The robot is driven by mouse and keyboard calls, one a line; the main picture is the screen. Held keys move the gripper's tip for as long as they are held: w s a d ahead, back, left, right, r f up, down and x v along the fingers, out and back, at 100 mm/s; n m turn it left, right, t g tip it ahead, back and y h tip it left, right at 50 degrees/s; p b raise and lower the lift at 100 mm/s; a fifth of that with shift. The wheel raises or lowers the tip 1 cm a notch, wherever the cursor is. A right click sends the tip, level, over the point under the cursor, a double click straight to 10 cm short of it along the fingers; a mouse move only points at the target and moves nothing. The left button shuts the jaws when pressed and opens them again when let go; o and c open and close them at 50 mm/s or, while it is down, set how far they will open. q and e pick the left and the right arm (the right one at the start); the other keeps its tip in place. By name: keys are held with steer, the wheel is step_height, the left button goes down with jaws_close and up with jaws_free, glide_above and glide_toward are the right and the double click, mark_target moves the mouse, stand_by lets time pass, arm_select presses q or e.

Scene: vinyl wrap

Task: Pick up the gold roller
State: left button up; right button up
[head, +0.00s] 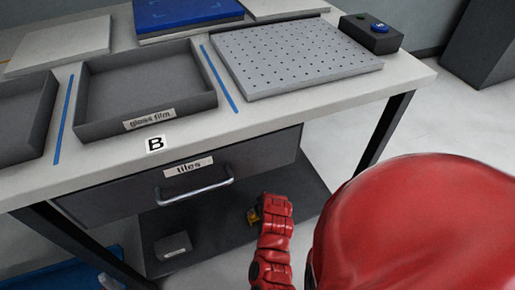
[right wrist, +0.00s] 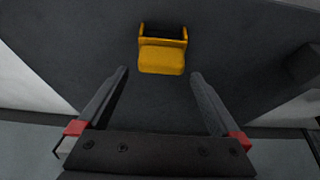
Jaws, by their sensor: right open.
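The gold roller (head: 253,215) lies on the dark lower shelf under the table, partly hidden by my red right arm in the head view. In the right wrist view the gold roller (right wrist: 162,60) shows as a yellow block with a dark recessed part at its far side. My right gripper (right wrist: 159,73) is open, with its two fingers spread apart and nothing held. The roller shows beyond the fingertips, roughly centred between them. In the head view my right gripper's fingers are hidden. My left gripper is not clearly seen.
The lower shelf (head: 215,232) also holds a small grey box (head: 173,246) at left. Above it is a drawer (head: 130,196) labelled "tiles" with a metal handle. The tabletop carries a "gloss film" tray (head: 208,100), a perforated board (head: 295,58) and a button box (head: 370,36).

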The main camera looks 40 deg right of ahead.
steer(key=b+x, duration=0.2)
steer(key=x, duration=0.2)
steer(key=shift+w+f, duration=0.1)
steer(key=shift+w, duration=0.05)
steer(key=shift+w+f, duration=0.25)
steer(key=shift+f, duration=0.25)
steer(key=c, duration=1.2)
steer(key=shift+r, duration=0.15)
